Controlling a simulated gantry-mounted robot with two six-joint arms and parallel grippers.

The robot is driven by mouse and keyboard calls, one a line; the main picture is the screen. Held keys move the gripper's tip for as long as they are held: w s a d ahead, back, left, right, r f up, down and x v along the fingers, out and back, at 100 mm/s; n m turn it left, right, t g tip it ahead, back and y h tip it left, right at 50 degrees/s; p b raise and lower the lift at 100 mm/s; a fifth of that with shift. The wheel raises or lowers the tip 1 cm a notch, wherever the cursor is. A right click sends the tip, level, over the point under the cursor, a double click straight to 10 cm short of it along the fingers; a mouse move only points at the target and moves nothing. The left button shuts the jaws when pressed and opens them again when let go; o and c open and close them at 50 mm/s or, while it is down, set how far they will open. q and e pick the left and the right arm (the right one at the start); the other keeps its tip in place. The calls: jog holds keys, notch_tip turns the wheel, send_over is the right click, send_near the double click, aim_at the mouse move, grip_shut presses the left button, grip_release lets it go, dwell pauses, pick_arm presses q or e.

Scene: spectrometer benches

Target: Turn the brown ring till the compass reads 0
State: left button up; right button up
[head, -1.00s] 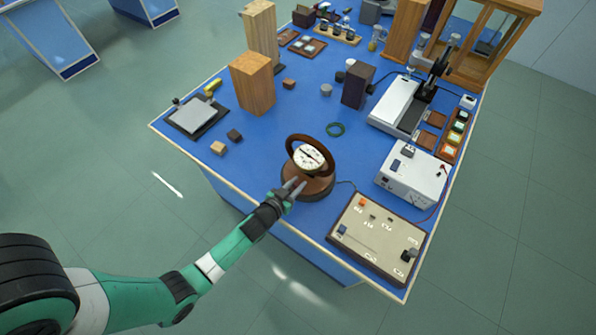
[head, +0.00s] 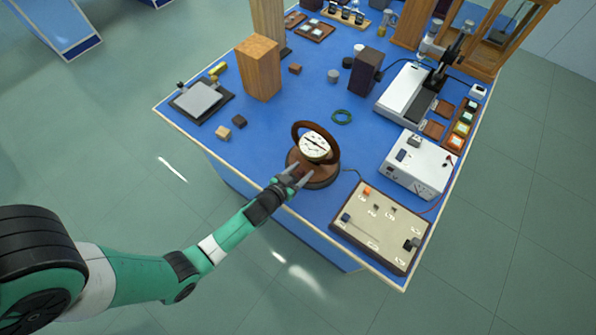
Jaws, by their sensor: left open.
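The brown ring (head: 336,143) stands upright on a round brown wooden base (head: 322,180) near the front edge of the blue table. The compass (head: 315,147), with a pale round dial and a dark needle, sits inside the ring. Its reading is too small to make out. My left gripper (head: 298,174) is open at the front left of the base, its fingers pointing toward the lower part of the ring. I cannot tell whether a finger touches the base or ring. My right gripper is not in view.
A switch panel (head: 378,229) lies right of the base, with a white power box (head: 418,164) behind it. Small blocks (head: 223,133) and a tall wooden block (head: 258,68) stand to the left.

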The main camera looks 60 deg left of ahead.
pick_arm(q)
jog(key=shift+s+d+r, duration=0.15)
jog(key=shift+s+r, duration=0.1)
jog(key=shift+s, duration=0.1)
jog(key=p+v, duration=0.1)
jog(key=v, duration=0.9)
jog(key=shift+s, duration=0.25)
jog(key=shift+d+r, duration=0.1)
jog(key=shift+d, duration=0.05)
